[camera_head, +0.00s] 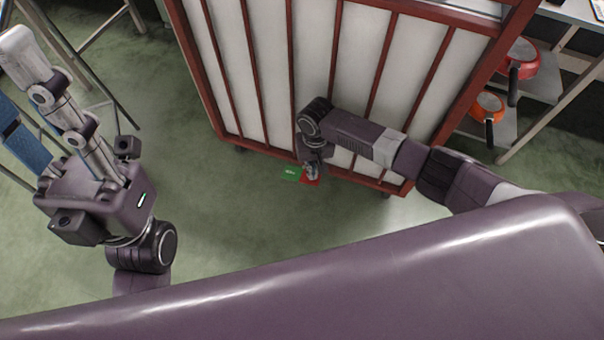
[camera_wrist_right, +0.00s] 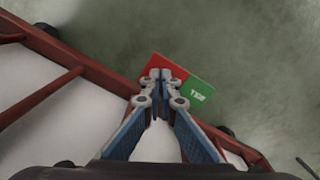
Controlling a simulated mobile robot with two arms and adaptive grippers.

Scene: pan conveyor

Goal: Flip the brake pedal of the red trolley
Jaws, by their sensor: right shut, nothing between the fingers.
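The red trolley (camera_head: 265,140) stands in front of me, with a red frame and pale panels. Its brake pedal has a green half (camera_head: 291,174) and a red half (camera_head: 311,181) at the lower edge, just above the floor. My right gripper (camera_head: 312,172) points down at the pedal, by the red half.
Red (camera_head: 522,60) and orange (camera_head: 488,107) pans sit on grey shelves at the right. The green floor (camera_head: 215,220) between my arms is clear. Trolley wheels (camera_head: 240,150) show at its bottom edge.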

